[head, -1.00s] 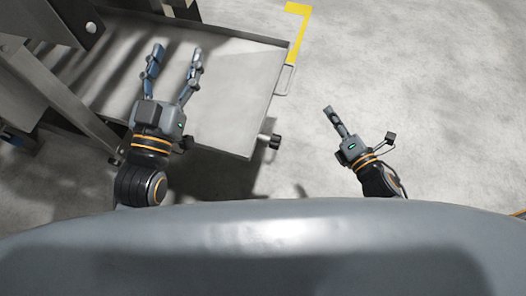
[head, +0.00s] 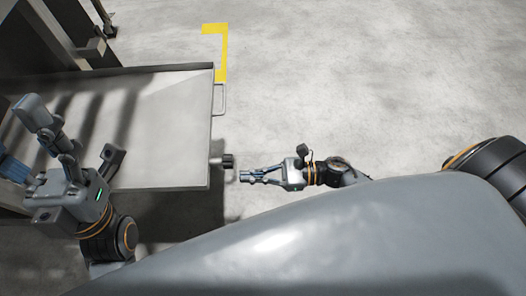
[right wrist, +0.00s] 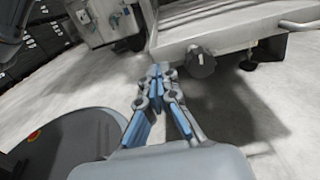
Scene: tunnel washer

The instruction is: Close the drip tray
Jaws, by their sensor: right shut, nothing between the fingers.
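The drip tray (head: 165,120) is a flat grey metal tray, pulled out from the machine at the left. Its front edge carries a wire handle (head: 219,98) and a black knob (head: 222,160). In the right wrist view the tray's front (right wrist: 235,25) and the knob (right wrist: 202,62) show ahead and to the right of the fingers. My right gripper (head: 245,176) is shut and empty, just outside the tray front near the knob. It also shows in the right wrist view (right wrist: 156,75). My left gripper (head: 22,135) is open over the tray's left part, apparently holding nothing.
The machine frame (head: 60,35) stands at the upper left. A yellow floor marking (head: 216,40) lies beyond the tray's far corner. The concrete floor to the right of the tray is clear. The right wrist view shows dark stacked crates (right wrist: 45,50) at the left.

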